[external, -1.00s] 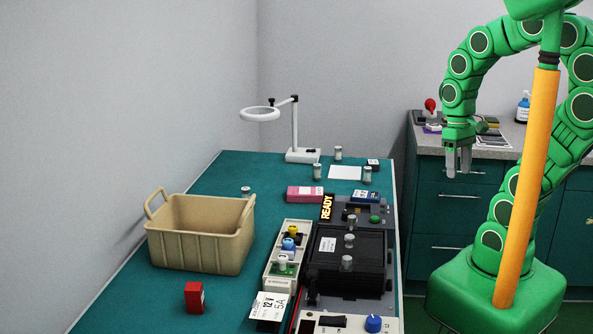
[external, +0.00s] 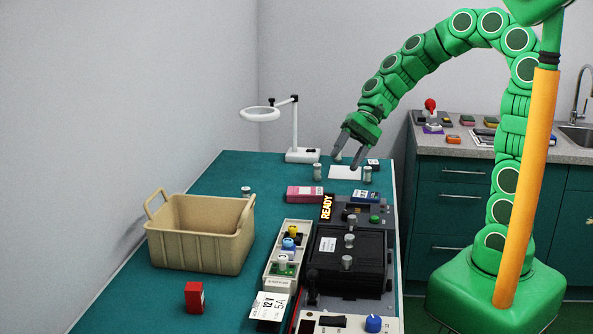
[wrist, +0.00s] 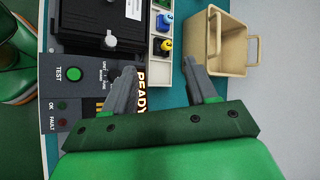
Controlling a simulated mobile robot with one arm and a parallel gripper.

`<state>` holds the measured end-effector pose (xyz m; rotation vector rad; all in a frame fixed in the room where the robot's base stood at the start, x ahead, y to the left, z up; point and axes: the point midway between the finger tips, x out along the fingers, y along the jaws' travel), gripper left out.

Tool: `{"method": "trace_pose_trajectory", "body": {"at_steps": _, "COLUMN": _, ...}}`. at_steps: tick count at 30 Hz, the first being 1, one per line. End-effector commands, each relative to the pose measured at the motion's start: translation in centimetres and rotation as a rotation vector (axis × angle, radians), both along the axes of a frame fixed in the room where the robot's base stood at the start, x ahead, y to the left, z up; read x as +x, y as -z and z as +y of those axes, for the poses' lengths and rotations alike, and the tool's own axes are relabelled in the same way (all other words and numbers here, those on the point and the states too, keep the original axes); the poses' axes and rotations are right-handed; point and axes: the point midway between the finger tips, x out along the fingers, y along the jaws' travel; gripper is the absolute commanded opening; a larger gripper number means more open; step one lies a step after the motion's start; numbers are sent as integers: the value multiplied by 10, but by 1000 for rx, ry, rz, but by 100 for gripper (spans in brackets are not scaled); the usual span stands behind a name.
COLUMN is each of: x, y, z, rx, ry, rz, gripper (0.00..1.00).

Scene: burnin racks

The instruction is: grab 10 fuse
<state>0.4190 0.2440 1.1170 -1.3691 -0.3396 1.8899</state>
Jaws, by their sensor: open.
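Several small grey cylinders that may be fuses stand on the green bench in the external view: one left of my gripper (external: 317,172), one behind it (external: 338,156), one to its right (external: 367,174) and one by the bin (external: 246,191). No "10" marking is legible on any of them. My gripper (external: 346,162) is open and empty above the far part of the bench, near a white sheet (external: 345,173). In the wrist view its spread fingers (wrist: 160,68) have nothing between them; the fuse-like cylinders on the bench are not clear there.
A beige bin (external: 195,250) stands at left. A black box (external: 345,275) with grey cylinders on top sits at the front right, beside a pale strip (external: 274,275) with coloured caps. A READY display (external: 326,207), pink box (external: 305,193), magnifier lamp (external: 295,130) and red block (external: 194,297) are near.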

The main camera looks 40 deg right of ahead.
Motion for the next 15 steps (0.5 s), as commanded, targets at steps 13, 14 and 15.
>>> {"method": "trace_pose_trajectory", "body": {"at_steps": 13, "x": 106, "y": 12, "z": 61, "rx": 240, "ry": 307, "rz": 247, "gripper": 57}}
{"method": "trace_pose_trajectory", "body": {"at_steps": 14, "x": 114, "y": 14, "z": 63, "rx": 253, "ry": 331, "rz": 267, "gripper": 57}}
{"method": "trace_pose_trajectory", "body": {"at_steps": 15, "x": 124, "y": 17, "z": 66, "rx": 271, "ry": 363, "rz": 291, "gripper": 57}}
